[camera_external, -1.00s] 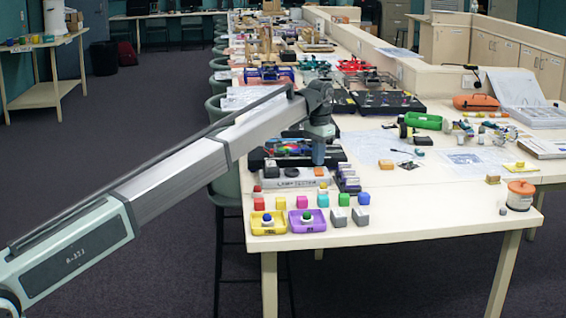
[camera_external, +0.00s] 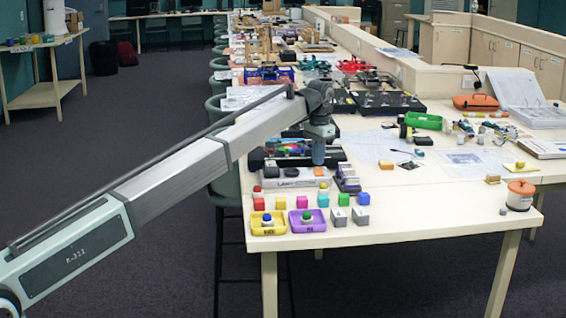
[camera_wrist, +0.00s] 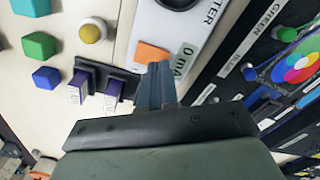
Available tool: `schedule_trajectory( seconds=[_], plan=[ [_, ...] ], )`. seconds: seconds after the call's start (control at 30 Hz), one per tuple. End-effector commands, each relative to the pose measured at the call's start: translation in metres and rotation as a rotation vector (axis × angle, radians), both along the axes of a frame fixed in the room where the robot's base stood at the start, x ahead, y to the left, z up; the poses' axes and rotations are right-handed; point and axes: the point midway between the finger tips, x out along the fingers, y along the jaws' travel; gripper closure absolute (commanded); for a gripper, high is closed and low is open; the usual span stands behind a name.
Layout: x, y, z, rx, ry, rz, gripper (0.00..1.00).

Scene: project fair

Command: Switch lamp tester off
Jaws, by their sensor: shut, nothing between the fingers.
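The lamp tester (camera_external: 290,180) is a pale, low box with a dark label, near the front left of the table. In the wrist view its white panel (camera_wrist: 206,42) shows lettering ending "TER" and "0 mA". An orange piece (camera_wrist: 152,52), perhaps its switch, is on the panel, and a dark part lies at the picture's top edge. My gripper (camera_wrist: 160,70) is shut and empty, its fingertips right beside the orange piece; I cannot tell if they touch. In the external view my gripper (camera_external: 318,162) points down over the tester's right end. The switch position is unclear.
Dark blocks with purple faces (camera_wrist: 97,85) stand beside the tester. Several coloured cubes and the yellow tray (camera_external: 268,229) and purple tray (camera_external: 307,227) are in front. A colour-wheel panel (camera_wrist: 295,70) is on the other side. The table's front right is mostly clear.

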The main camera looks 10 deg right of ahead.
Motion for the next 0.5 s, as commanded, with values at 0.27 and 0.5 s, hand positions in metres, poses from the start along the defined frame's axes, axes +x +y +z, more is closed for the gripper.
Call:
schedule_trajectory(
  seconds=[0.27, 0.5],
  plan=[
    [0.0000, 0.0000, -0.0007, 0.000, 0.000, 0.000, 1.00],
    [0.0000, 0.0001, -0.0035, 0.000, 0.000, 0.000, 1.00]
  ],
)
